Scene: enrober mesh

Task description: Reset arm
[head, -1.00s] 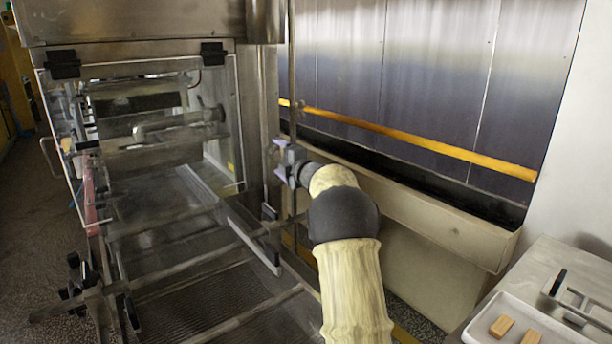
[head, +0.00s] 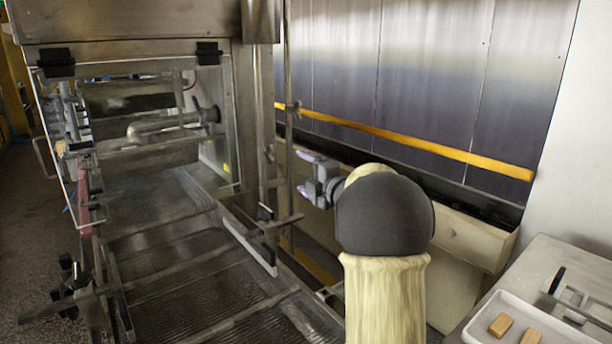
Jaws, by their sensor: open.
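My gripper (head: 308,174) is in the middle of the head view, to the right of the enrober's upright post and in front of the beige trough. Its two pale fingers point left and stand apart, with nothing between them. My arm reaches up from the lower right, and its dark joint hides part of the wrist and the trough behind.
The enrober's mesh belt (head: 190,265) with crossbars runs along the lower left. Its metal frame post (head: 285,120) stands close left of my gripper. A beige trough (head: 475,240) lies behind. A white tray (head: 560,325) with wafer-like bars (head: 501,325) sits on the right table.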

